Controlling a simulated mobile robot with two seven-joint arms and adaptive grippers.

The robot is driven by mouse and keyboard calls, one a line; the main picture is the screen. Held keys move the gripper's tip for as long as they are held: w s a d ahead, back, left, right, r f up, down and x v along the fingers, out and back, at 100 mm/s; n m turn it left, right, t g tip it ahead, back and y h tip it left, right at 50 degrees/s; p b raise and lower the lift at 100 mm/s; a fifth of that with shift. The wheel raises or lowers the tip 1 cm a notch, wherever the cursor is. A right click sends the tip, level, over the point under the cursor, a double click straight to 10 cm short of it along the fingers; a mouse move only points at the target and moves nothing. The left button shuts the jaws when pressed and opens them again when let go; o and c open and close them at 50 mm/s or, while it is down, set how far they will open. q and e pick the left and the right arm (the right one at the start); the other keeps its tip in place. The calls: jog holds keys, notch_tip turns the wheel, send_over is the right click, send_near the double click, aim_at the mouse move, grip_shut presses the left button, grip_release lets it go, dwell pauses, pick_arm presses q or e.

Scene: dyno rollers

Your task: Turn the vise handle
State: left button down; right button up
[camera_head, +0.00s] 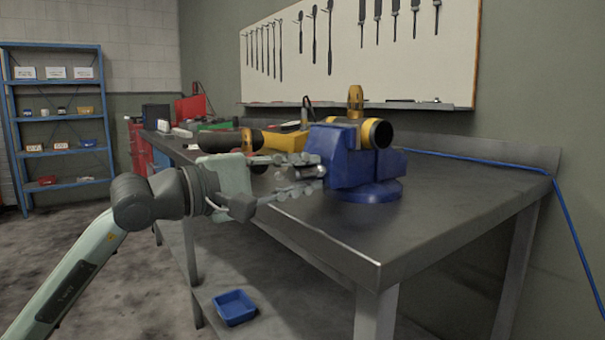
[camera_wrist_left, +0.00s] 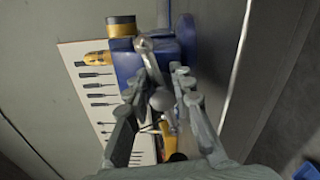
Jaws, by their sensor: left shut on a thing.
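A blue vise (camera_head: 345,158) is mounted near the front corner of the metal workbench (camera_head: 400,222), with a yellow and black cylindrical part held at its top. My left gripper (camera_head: 308,176) is at the left side of the vise, with its fingers shut around the metal vise handle (camera_head: 300,172). In the left wrist view, the grey handle (camera_wrist_left: 150,62) runs up from between the fingers of my left gripper (camera_wrist_left: 158,95) beside the blue vise (camera_wrist_left: 185,45). The fingers hide part of the handle. My right gripper is not in view.
Yellow and black tools (camera_head: 285,140) lie on the bench behind the gripper. A tool board (camera_head: 350,60) hangs on the wall. A blue tray (camera_head: 235,307) sits on the lower shelf. A blue shelf rack (camera_head: 62,118) stands at the far left.

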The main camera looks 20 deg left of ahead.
pick_arm(q)
jog(key=shift+w+a, duration=0.1)
jog(key=shift+a, duration=0.05)
dwell(0.5)
jog(key=c, duration=1.3)
grip_release()
jog(key=shift+c, duration=0.2)
jog(key=v, duration=1.2)
jog(key=shift+o, duration=0.2)
